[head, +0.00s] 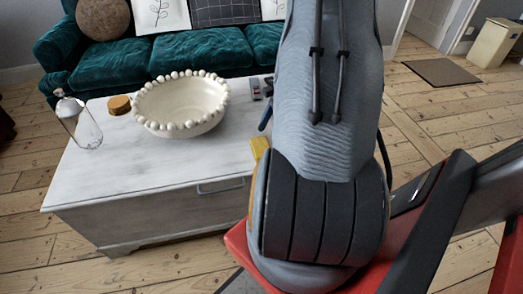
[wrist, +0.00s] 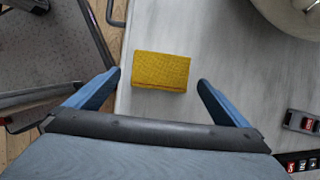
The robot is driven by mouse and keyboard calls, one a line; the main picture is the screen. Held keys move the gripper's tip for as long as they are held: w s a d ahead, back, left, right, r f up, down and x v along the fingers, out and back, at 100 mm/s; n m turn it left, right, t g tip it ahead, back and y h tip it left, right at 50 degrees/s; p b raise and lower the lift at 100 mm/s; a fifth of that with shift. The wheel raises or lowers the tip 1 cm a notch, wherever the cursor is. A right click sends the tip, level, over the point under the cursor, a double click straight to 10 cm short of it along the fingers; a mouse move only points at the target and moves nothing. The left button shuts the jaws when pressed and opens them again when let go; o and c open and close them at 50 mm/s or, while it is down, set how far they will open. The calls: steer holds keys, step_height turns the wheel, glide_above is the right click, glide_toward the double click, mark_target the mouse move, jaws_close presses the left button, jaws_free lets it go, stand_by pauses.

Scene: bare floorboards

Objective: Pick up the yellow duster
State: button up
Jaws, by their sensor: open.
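The yellow duster (wrist: 160,72) is a small rectangular block lying flat on the white table top, close to the table's edge. In the wrist view it lies ahead of my gripper (wrist: 160,85), between the lines of the two blue fingers and apart from both. My gripper is open and empty. In the head view only a corner of the duster (head: 260,147) shows, because my arm covers the rest. My gripper is mostly hidden behind the arm there.
The white chest-like table (head: 120,180) carries a beaded bowl (head: 182,105), a glass bottle (head: 80,122), a round wooden piece (head: 118,105) and small dark items (wrist: 300,122). A green sofa (head: 200,50) stands behind.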

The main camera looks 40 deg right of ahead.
steer(key=shift+b+x, duration=0.3)
steer(key=shift+x, duration=1.55)
steer(key=shift+a, duration=0.1)
steer(key=c, duration=1)
steer(key=shift+r, duration=0.1)
step_height(320, 180, up, 10)
steer(key=shift+p, duration=0.9)
